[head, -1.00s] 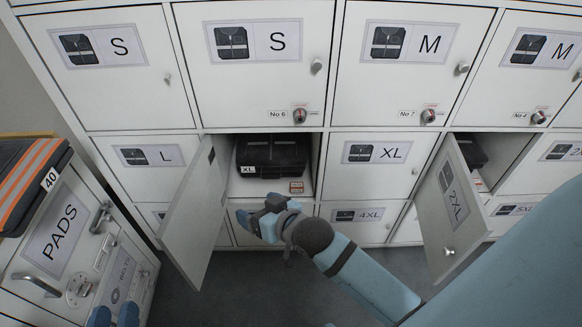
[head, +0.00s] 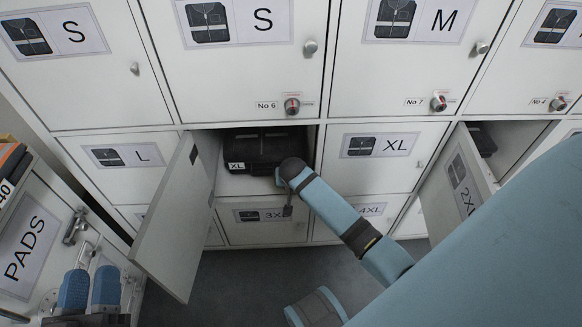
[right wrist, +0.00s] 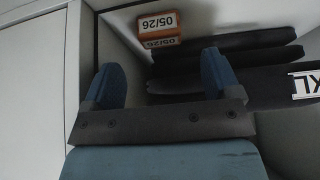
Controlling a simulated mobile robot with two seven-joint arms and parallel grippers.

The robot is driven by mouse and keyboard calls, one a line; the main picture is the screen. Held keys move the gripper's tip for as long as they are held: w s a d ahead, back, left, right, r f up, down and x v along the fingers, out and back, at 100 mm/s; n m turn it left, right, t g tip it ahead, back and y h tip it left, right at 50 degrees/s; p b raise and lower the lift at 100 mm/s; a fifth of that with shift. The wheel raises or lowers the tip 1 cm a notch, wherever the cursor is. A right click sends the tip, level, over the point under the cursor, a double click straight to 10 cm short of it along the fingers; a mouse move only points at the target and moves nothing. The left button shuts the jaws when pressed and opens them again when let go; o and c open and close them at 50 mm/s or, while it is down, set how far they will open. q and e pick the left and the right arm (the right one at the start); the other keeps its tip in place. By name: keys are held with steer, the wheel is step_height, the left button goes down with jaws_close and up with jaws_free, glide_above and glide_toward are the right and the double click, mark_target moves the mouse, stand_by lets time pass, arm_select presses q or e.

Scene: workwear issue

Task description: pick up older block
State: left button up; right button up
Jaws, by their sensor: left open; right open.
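An orange block (right wrist: 158,30) with white "05/26" labels lies on the compartment floor in the right wrist view. I cannot tell whether the two labels are two faces of one block or two blocks. My right gripper (right wrist: 160,76) is open and empty, its blue fingers either side of the line to the block, which lies beyond the fingertips. In the head view my right wrist is at the mouth of the open compartment, and the block and right fingers are hidden. My left gripper (head: 90,288) is open and empty at the lower left.
Dark folded packs with an XL tag (head: 262,150) fill the compartment beside the block. Its door (head: 175,225) stands open on the left. Another door (head: 455,190) is open on the right. A PADS cabinet (head: 30,245) stands at the left, near my left gripper.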

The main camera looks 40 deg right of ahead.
steer(key=shift+w+d+f, duration=0.1)
steer(key=shift+w+f, duration=0.05)
steer(key=shift+f, duration=0.15)
steer(key=b+x, duration=0.2)
steer(key=x, duration=0.3)
steer(key=shift+b, duration=0.35)
arm_select(q)
steer(key=f, duration=0.1)
steer(key=f+g, duration=0.1)
steer(key=f, duration=0.1)
steer(key=shift+w+d+f, duration=0.2)
steer(key=shift+f, duration=0.1)
arm_select(e)
steer(key=c, duration=1)
